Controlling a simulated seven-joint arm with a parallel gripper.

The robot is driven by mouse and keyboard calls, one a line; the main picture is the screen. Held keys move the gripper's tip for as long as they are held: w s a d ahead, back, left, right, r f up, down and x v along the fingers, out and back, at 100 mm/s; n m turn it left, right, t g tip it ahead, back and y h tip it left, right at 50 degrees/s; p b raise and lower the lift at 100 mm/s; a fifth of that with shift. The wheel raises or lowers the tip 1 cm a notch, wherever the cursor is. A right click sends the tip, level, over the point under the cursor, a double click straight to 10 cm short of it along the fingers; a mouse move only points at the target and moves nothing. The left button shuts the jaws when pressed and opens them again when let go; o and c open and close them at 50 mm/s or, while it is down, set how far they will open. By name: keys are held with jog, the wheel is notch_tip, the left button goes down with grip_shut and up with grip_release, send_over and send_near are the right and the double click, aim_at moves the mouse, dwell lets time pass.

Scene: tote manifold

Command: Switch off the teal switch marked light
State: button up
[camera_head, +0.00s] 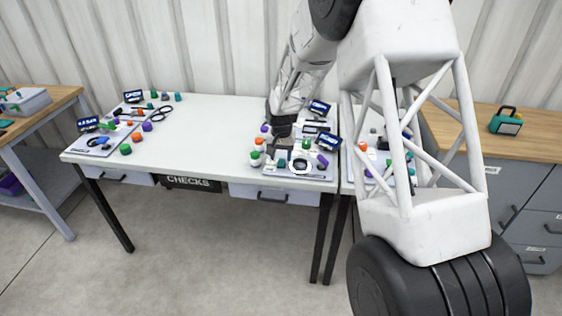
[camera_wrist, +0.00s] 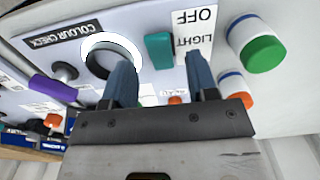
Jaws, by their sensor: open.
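The teal switch (camera_wrist: 159,50) shows in the wrist view as a small block on a pale panel (camera_wrist: 150,14). A white label (camera_wrist: 193,38) beside it reads LIGHT and OFF, upside down in this view. Which way the switch is set I cannot tell. My gripper (camera_wrist: 160,68) is open, with its two blue-grey fingertips apart on either side below the switch and nothing held between them. Contact with the panel cannot be told. In the head view my gripper (camera_head: 283,146) is over the panel, and the switch is too small to make out surely.
A black knob with a white ring (camera_wrist: 106,58) is left of the switch, near a COLOUR CHECK label (camera_wrist: 64,35). Green (camera_wrist: 257,45) and orange (camera_wrist: 236,88) capped posts stand at the right. A purple handle (camera_wrist: 52,88) is at the left. The white table's (camera_head: 205,130) middle is clear.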

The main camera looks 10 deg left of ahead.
aim_at(281, 163)
jog(key=shift+f, duration=1.6)
jog(key=c, duration=0.9)
